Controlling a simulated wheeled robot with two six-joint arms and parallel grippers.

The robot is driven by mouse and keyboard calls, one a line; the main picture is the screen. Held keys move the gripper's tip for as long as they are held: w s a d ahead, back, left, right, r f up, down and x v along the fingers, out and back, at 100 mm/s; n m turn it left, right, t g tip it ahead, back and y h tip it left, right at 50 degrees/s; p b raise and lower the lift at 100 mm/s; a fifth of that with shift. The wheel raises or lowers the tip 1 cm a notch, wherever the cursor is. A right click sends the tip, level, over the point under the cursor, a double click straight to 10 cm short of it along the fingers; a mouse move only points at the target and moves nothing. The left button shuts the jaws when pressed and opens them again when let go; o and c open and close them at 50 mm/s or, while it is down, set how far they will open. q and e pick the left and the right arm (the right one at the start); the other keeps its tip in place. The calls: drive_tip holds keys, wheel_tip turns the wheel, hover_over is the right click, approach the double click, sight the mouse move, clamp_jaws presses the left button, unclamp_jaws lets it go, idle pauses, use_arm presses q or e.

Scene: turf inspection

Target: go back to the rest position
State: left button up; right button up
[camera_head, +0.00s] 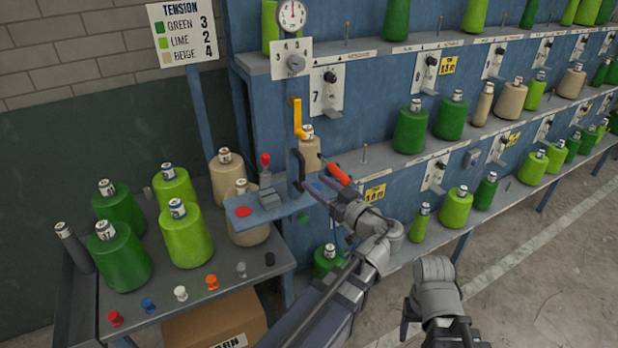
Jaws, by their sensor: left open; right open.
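My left gripper (326,187) is open, in front of the blue rack near a small blue shelf (268,207). A red grip (338,173) with a thin dark shaft shows just above its fingers; I cannot tell if they touch. My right gripper (438,322) is open, low at the bottom edge over the grey floor, apart from the rack. Its fingertips are partly cut off by the frame.
The blue rack (240,100) carries several green, lime and beige yarn cones. A side table (240,265) at left holds more cones and small coloured pegs. A yellow lever (298,118) and red-topped lever (265,162) stand near my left gripper.

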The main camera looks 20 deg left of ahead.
use_arm(q)
drive_tip(key=shift+s+d, duration=0.3)
drive_tip(key=shift+d, duration=0.25)
drive_tip(key=s+d+f+m+g+h, duration=0.2)
drive_tip(key=s+d+f+m+h, duration=0.15)
drive_tip(key=f, duration=0.35)
drive_tip(key=s+d+f+m+g+h, duration=0.2)
drive_tip(key=f+m+h, duration=0.2)
drive_tip(key=f, duration=0.3)
drive_tip(key=s+d+f+m+g+h, duration=0.2)
drive_tip(key=s+d+f+m+h, duration=0.1)
drive_tip(key=d, duration=0.3)
drive_tip(key=s+d+f+m+g+h, duration=0.2)
drive_tip(key=s+d+f+m+h, duration=0.2)
drive_tip(key=s+d+m, duration=0.2)
drive_tip(key=shift+s+d+f, duration=0.3)
drive_tip(key=shift+d+f, duration=0.1)
drive_tip(key=shift+d, duration=0.35)
drive_tip(key=shift+h, duration=0.25)
